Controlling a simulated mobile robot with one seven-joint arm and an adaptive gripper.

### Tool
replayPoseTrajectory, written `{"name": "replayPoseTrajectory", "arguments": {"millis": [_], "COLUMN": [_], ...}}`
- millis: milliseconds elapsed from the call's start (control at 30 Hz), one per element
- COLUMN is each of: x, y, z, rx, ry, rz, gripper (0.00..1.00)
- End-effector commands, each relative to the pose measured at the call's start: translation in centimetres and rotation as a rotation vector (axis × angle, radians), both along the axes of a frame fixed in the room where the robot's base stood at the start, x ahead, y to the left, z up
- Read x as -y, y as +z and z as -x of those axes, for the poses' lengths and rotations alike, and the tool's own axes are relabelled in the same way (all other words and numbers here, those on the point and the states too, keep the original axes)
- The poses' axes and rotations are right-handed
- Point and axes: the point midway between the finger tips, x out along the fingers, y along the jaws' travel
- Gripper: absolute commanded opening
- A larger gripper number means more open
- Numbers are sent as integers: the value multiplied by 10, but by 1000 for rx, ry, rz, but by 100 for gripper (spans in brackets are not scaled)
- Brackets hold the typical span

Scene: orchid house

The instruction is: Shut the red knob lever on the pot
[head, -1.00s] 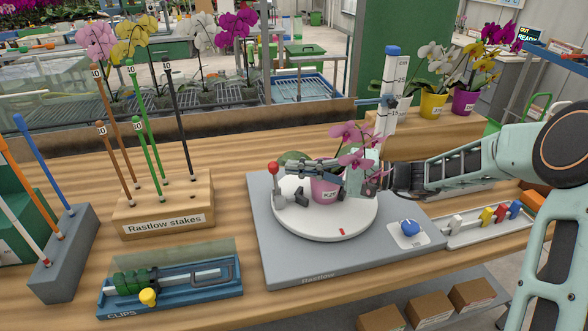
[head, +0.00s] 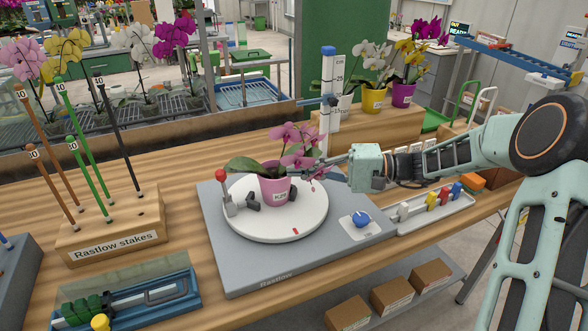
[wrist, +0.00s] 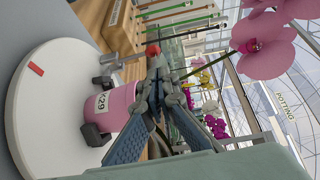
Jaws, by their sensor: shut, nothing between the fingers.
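The red knob lever (head: 221,175) stands nearly upright on a grey clamp at the left side of the white turntable (head: 300,225). The pink pot (head: 275,190), labelled K29, holds an orchid and stands on the turntable between dark clamp pads (head: 252,201). My gripper (head: 328,162) is shut and empty, right of the pot, pointing left; the orchid partly hides its tips. In the wrist view the shut fingers (wrist: 158,78) line up toward the red knob (wrist: 152,49), beside the pot (wrist: 118,103). The depth gap to the knob is unclear there.
The orchid's pink flowers (head: 298,140) hang close to my fingers. A height gauge (head: 328,90) stands behind. A blue button (head: 360,219) is at the base's right corner, with a tray of coloured clips (head: 435,207) beyond. A stakes block (head: 110,230) stands left.

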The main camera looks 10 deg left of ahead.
Motion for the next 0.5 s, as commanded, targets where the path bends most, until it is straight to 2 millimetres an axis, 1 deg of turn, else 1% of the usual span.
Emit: {"name": "replayPoseTrajectory", "arguments": {"millis": [133,233,367,500], "x": [-1,-6,-21,-38], "y": [0,1,2,1], "z": [0,3,9,17], "rx": [0,2,5,18], "ry": [-1,-9,-48,-125], "rz": [0,-2,-10,-11], "gripper": [0,0,0,0]}}
